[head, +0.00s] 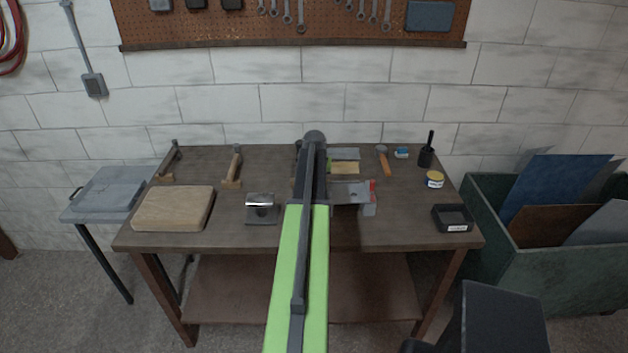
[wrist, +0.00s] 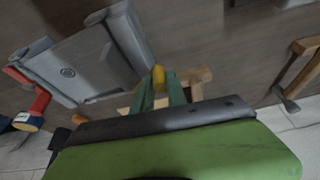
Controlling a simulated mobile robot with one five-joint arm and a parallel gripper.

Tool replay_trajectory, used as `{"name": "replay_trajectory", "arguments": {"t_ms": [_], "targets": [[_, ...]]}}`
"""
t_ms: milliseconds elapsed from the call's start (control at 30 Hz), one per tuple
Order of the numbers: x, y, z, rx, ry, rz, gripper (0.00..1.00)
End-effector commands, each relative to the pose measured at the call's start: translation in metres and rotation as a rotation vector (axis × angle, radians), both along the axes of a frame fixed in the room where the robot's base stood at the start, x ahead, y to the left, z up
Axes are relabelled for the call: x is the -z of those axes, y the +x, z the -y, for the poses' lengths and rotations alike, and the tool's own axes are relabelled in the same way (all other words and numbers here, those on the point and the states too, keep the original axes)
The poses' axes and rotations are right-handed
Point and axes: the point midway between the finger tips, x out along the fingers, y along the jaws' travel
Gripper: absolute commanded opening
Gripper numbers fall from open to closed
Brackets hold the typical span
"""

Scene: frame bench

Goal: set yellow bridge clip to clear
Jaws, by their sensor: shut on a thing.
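My gripper (wrist: 159,84) shows green fingers in the wrist view. They are shut on a small yellow piece, which I take for the yellow bridge clip (wrist: 158,74), at their tips. A grey metal fixture (wrist: 75,65) with a raised bar and a red part (wrist: 40,98) lies left of the fingers. In the head view my arm covers the gripper and the clip; the grey fixture (head: 346,193) shows just right of the arm, with the red part (head: 373,188) at its right end. I cannot tell whether the clip touches anything besides the fingers.
On the bench are a wooden board (head: 172,208), a metal block (head: 262,208), a black tray (head: 452,218), a yellow tin (head: 434,179), an orange-handled tool (head: 383,161) and a black cup (head: 427,156). The bench between fixture and tray has free room.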

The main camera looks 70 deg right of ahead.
Motion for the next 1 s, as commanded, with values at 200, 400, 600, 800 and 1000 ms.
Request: {"name": "replay_trajectory", "arguments": {"t_ms": [200, 400, 600, 800, 1000], "targets": [[0.000, -0.008, -0.002, -0.199, -0.001, -0.001, 0.00], [0.000, -0.012, -0.003, -0.365, 0.000, -0.001, 0.00], [0.000, -0.016, -0.004, -0.495, 0.001, -0.002, 0.00], [0.000, -0.018, -0.004, -0.576, 0.002, -0.003, 0.00], [0.000, -0.019, -0.004, -0.613, 0.001, -0.003, 0.00]]}}
